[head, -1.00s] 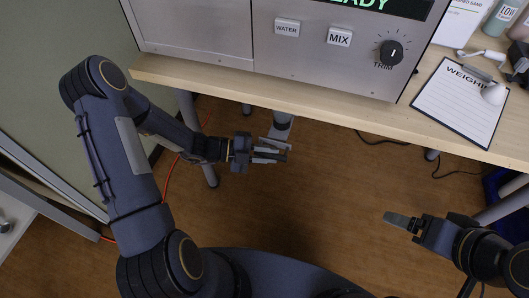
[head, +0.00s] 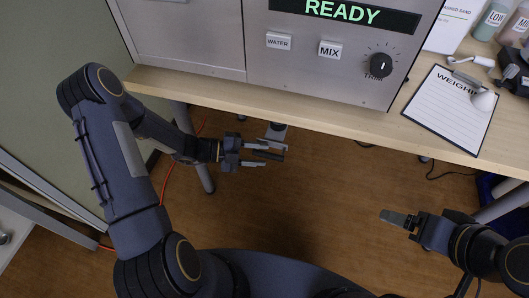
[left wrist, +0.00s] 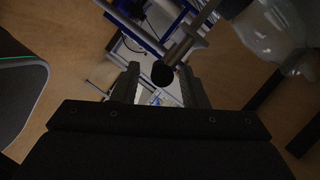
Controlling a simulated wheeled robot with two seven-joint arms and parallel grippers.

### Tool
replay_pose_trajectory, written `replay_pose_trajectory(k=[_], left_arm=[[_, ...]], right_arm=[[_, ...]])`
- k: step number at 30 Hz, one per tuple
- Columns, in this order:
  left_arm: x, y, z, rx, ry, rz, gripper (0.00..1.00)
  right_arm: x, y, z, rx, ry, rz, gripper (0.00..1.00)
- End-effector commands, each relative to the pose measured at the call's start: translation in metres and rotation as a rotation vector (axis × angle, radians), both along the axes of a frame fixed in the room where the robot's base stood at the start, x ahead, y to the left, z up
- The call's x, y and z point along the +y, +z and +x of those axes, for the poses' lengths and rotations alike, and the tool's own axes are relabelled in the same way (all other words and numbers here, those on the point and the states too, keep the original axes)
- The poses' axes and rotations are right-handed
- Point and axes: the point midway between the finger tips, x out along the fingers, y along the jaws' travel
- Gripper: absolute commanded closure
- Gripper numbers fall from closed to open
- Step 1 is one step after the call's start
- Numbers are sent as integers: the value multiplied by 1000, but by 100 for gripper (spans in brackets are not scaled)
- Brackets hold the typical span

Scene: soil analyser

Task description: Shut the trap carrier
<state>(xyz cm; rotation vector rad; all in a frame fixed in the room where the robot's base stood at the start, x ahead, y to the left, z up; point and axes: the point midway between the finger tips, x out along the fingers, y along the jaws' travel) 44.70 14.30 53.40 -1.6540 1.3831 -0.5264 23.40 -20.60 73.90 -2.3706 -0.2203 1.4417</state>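My left gripper (head: 262,155) is below the front edge of the bench, with its two fingers apart. A grey part (head: 275,132) shows under the bench edge just beyond its fingers; I take it for the trap carrier, but most of it is hidden. In the left wrist view, a dark round end (left wrist: 163,73) appears between the open fingers (left wrist: 160,85), on a grey rod. I cannot tell whether the fingers touch it. My right gripper (head: 396,218) is at the lower right, away from the bench; its fingers overlap in view.
The analyser (head: 320,55) stands on the bench (head: 300,113), its display reading READY, with WATER and MIX buttons and a TRIM knob. A clipboard (head: 447,110) and bottles (head: 491,20) are at right. Bench legs (head: 192,145) and an orange cable (head: 167,180) are below. The floor between the grippers is clear.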

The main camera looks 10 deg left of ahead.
Motion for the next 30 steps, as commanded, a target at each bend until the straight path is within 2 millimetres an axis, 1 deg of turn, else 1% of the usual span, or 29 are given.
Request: replay_pose_trajectory(k=[1, 3, 6, 10, 14, 30], left_arm=[[10, 5, -2, -1, 5, 1, 60], [22, 8, -5, -2, 4, 3, 60], [36, 10, -10, -2, 3, 2, 60], [47, 12, -14, -1, 2, 1, 60], [51, 12, -15, -1, 2, 1, 60], [51, 12, -15, -1, 1, 0, 60]], right_arm=[[0, 6, 0, 0, 0, 0, 18], [0, 9, 0, 0, 0, 0, 18], [0, 12, 0, 0, 0, 0, 18], [0, 14, 0, 0, 0, 0, 18], [0, 15, 0, 0, 0, 0, 18], [0, 14, 0, 0, 0, 0, 18]])
